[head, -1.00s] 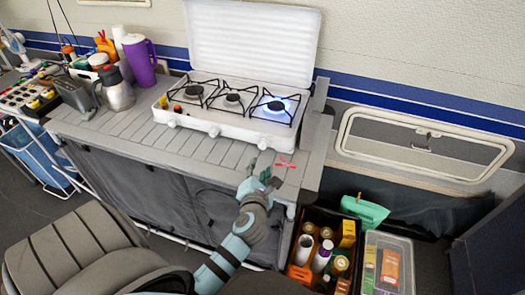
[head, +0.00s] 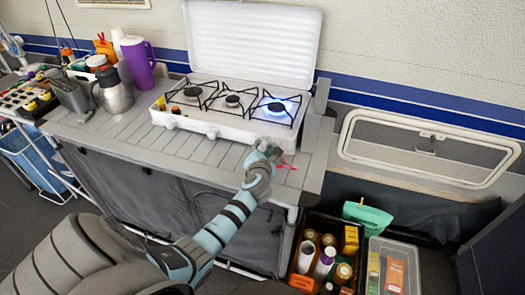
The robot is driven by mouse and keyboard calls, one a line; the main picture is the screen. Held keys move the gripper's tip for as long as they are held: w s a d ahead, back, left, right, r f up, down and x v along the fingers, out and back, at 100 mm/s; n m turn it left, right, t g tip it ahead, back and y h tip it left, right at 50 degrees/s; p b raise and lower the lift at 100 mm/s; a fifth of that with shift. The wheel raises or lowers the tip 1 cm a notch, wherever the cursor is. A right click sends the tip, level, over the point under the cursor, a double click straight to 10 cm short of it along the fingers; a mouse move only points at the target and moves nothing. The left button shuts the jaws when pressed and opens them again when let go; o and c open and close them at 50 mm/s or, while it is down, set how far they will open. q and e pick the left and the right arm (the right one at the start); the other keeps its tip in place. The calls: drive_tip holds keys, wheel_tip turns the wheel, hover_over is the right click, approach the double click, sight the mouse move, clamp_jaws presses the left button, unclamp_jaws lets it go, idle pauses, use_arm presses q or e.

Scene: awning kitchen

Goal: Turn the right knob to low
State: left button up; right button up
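The white camping stove (head: 225,118) stands on the slatted counter with its lid up. The right burner (head: 277,108) has a blue flame; the other burners show none. The left knob (head: 171,123) and middle knob (head: 213,134) show on the front face. The right knob is hidden behind my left gripper (head: 266,150), which is at the stove's front right. I cannot tell whether its fingers touch the knob or how far apart they are. My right gripper is out of view.
A small red item (head: 287,164) lies on the counter (head: 185,150) just right of my gripper. A purple jug (head: 139,62) and a steel pot (head: 114,92) stand at the left. A crate of bottles (head: 297,262) is on the floor below.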

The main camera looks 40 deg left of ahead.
use_arm(q)
clamp_jaws()
drive_tip(key=shift+r+n+p, duration=0.15)
drive_tip(key=shift+n+p, duration=0.15)
drive_tip(key=shift+p, duration=0.4)
drive_tip(key=n+h+p, duration=0.1)
drive_tip(key=p, duration=0.1)
drive_tip(key=n+h+p, duration=0.1)
drive_tip(key=p, duration=0.1)
drive_tip(key=n+h+p, duration=0.1)
drive_tip(key=p, duration=0.1)
drive_tip(key=shift+s+a+r+n, duration=0.15)
drive_tip(key=shift+a+n, duration=0.15)
drive_tip(key=shift+n, duration=0.1)
drive_tip(key=n+p, duration=0.1)
drive_tip(key=n+t+h+p, duration=0.1)
drive_tip(key=shift+a+h+p, duration=0.2)
drive_tip(key=shift+h+p, duration=0.1)
drive_tip(key=shift+p, duration=0.05)
drive_tip(key=shift+n+h, duration=0.4)
drive_tip(key=shift+n, duration=0.4)
drive_tip(key=shift+a+f+n+t+h, duration=0.15)
drive_tip(key=shift+f+n+t+h, duration=0.15)
drive_tip(key=shift+n, duration=0.2)
drive_tip(key=shift+n+t+h+b, duration=0.4)
drive_tip(key=shift+n+h+b, duration=0.1)
drive_tip(key=shift+n, duration=0.4)
